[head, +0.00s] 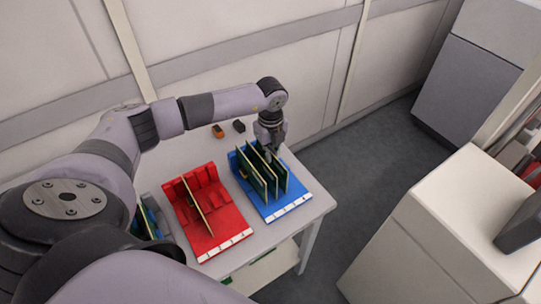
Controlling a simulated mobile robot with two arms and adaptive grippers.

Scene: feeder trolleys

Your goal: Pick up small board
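Several upright green boards with pale edges (262,174) stand in the slots of a blue rack (291,204) on the table. One more upright board (196,205) stands in a red rack (206,241) to its left. My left gripper (275,151) points down at the rear of the blue rack, at the top of the boards there. Its fingertips are small and partly merge with the boards, so I cannot tell whether it is open or shut, or touching one. My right gripper is not in view.
The table (318,206) holds a small orange-and-black item (218,131) and a black item (239,126) behind the racks. Another rack at the left (151,217) is partly hidden by my arm. A white cabinet (440,240) stands at the right, past open floor.

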